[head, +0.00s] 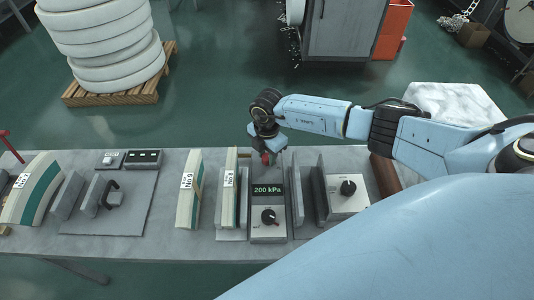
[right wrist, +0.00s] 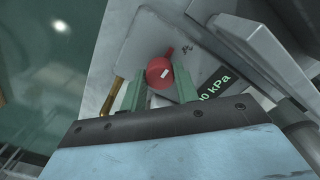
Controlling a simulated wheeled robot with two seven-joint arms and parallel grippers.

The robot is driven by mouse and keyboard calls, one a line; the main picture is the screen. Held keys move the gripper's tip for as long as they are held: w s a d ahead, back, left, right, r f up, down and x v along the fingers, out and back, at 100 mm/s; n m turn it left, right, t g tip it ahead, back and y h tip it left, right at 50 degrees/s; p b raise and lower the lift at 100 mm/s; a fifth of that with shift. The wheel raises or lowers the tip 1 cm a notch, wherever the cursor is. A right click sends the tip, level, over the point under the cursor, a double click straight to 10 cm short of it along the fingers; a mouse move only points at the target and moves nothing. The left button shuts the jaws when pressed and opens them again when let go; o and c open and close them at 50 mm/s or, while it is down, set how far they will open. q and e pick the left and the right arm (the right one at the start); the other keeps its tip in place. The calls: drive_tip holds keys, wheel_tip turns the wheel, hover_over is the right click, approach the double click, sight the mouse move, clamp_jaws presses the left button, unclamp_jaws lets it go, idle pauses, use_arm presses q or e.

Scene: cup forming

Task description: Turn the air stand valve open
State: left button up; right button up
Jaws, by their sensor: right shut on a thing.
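The air stand (head: 268,232) is a grey box on the table with a display (head: 268,190) reading 200 kPa and a black knob (head: 269,216). The red valve (head: 265,159) sits behind the display, partly hidden by my right gripper (head: 267,152). In the right wrist view the round red valve handle (right wrist: 159,70), with a short lever pointing up and right, lies at the tips of the green fingers (right wrist: 158,88). The right gripper is shut on the red valve. My left gripper is not in view.
Labelled blocks (head: 188,190) stand left of the air stand, one close beside it. Grey upright plates and another box with a black knob (head: 348,187) are at its right. A brass pipe (right wrist: 112,97) shows near the valve. The table's front edge is clear.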

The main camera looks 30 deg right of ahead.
sight(267, 157)
drive_tip(key=o, duration=1)
drive_tip(key=shift+c, duration=0.2)
drive_tip(key=shift+r, duration=0.15)
wheel_tip(267, 157, up, 13)
